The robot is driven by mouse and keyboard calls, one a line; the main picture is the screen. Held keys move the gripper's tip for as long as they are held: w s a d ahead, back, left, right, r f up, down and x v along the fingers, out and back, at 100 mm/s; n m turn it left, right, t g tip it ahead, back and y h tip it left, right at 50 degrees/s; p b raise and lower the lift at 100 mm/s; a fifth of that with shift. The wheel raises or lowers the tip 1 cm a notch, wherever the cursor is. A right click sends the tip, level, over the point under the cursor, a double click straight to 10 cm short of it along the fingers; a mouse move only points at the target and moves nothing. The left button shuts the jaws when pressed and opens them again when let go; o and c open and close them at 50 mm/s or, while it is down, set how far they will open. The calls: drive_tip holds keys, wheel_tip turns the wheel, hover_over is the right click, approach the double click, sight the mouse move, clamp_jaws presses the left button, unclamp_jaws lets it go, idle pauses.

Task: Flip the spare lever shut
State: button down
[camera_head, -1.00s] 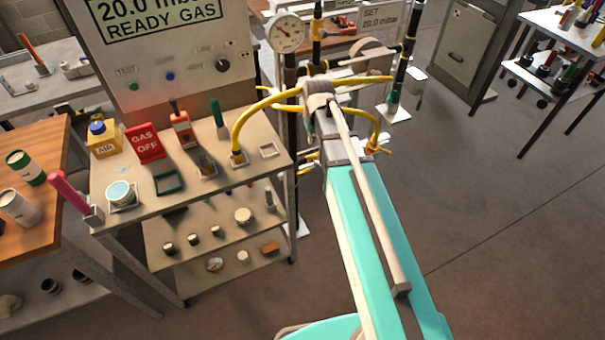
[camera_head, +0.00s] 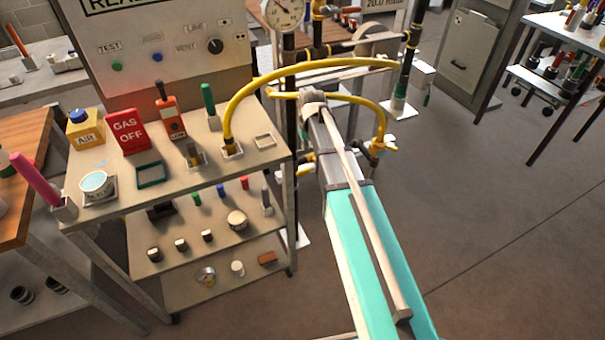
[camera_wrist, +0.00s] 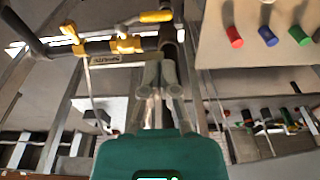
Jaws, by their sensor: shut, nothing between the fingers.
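In the wrist view, my gripper (camera_wrist: 161,72) is shut and empty, its two grey fingers close together below a dark pipe. A yellow valve part (camera_wrist: 125,44) sits on this pipe to the left of the fingertips, above a small label plate (camera_wrist: 118,60) whose lettering I cannot read. Another yellow fitting (camera_wrist: 71,33) sits further left, and a yellow-ended handle (camera_wrist: 154,16) lies above. I cannot tell which is the spare lever. In the head view, a yellow fitting (camera_head: 386,145) shows right of my arm's end; my arm hides the fingers.
A pressure gauge (camera_head: 286,12) stands behind my arm. A yellow hose (camera_head: 310,67) arches from the grey bench (camera_head: 120,200) towards the pipework. The bench carries a red GAS OFF sign (camera_head: 127,131) and several tools. Open floor (camera_head: 490,220) lies to the right.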

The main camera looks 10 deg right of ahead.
drive_tip(key=b, duration=0.4)
hover_over(303, 171)
drive_tip(key=s, duration=0.1)
drive_tip(key=shift+s+d+f, duration=0.1)
drive_tip(key=shift+s+f, duration=0.05)
drive_tip(key=shift+f, duration=2.1)
drive_tip(key=shift+f, duration=0.1)
drive_tip(key=f+b, duration=0.3)
drive_tip(key=w+f+b, duration=0.1)
drive_tip(key=f+b, duration=0.5)
drive_tip(key=shift+w+a+f, duration=0.25)
drive_tip(key=shift+w+f, duration=0.05)
drive_tip(key=shift+w, duration=0.05)
drive_tip(key=shift+d+f+b, duration=0.15)
drive_tip(key=shift+d+b, duration=0.05)
drive_tip(key=shift+b, duration=0.1)
